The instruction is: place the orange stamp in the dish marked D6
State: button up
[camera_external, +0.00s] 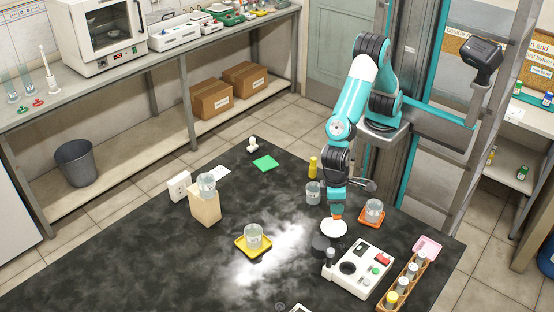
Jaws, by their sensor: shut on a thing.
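My gripper (337,208) points down over the right part of the dark bench. It is shut on the orange stamp (336,217), of which only a small orange bit shows below the fingers. A round white dish (333,230) lies directly under it; I cannot tell whether the stamp touches it. A dark round dish or disc (320,244) lies just to its left and front. No D6 mark can be read at this size, so I cannot tell which dish bears it.
A beaker on an orange mat (372,221) stands close right of my gripper, another beaker (313,193) close left. A white instrument box (358,268) and a vial rack (403,283) are in front. A beaker on a yellow mat (253,243) stands left. The bench's left front is clear.

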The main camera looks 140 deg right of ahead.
jog(key=shift+f+p, duration=0.3)
jog(key=shift+f, duration=3.15)
jog(key=shift+f, duration=0.45)
jog(key=o, duration=0.9)
jog(key=shift+r, duration=0.15)
